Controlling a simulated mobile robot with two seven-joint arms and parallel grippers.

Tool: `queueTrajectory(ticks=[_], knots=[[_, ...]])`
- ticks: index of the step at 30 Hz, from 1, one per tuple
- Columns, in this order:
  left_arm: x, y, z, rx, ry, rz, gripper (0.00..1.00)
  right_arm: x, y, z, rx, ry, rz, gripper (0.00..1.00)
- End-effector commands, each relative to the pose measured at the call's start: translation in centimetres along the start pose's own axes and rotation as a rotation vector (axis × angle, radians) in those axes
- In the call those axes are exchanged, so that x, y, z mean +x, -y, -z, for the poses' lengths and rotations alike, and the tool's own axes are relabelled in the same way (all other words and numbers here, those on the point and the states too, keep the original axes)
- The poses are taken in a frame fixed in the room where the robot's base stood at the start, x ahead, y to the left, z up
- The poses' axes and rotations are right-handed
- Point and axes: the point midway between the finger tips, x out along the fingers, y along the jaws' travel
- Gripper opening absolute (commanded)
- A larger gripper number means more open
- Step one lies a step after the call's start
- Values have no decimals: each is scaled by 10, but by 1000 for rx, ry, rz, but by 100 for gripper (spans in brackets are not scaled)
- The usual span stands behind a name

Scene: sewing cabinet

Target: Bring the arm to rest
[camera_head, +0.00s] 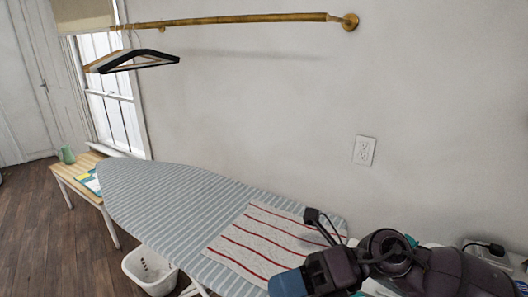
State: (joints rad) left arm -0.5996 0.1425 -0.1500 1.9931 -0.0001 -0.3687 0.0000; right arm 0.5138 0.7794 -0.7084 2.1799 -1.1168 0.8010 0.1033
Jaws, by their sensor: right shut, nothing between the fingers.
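My right arm (395,255) comes in from the lower right corner. It is bent above the near right end of the ironing board (165,200). My right gripper (288,284) is at the bottom edge, with a blue part toward its tip, over or beside the board's near edge. It is shut and nothing shows in it. I cannot tell whether it touches the board. My left gripper is not in view.
A striped cloth (262,238) with red lines lies on the board. A white bin (150,272) stands on the floor below. A small wooden table (75,170) stands at left. Black hangers (140,62) hang from a brass rail (235,19). The wall has an outlet (364,150).

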Motion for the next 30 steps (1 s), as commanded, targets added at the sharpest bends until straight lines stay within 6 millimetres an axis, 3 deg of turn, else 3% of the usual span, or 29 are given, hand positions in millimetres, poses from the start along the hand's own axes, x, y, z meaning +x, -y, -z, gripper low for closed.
queueTrajectory(ticks=[4, 8, 13, 17, 23, 26, 30], knots=[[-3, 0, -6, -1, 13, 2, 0, -2, -21, -23, 131, 299, -188, 0], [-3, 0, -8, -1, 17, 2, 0, -22, -27, -45, 267, 568, -319, 0], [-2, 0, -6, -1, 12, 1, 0, -63, -14, -61, 482, 923, -447, 0], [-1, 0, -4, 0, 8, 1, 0, -101, 9, -59, 668, 1191, -510, 0], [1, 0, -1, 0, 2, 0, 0, -155, 60, -24, 992, 1586, -545, 0], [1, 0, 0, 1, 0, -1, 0, -176, 88, 8, 1172, 1771, -534, 0], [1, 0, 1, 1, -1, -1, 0, -196, 122, 66, 1441, 2009, -484, 0]])
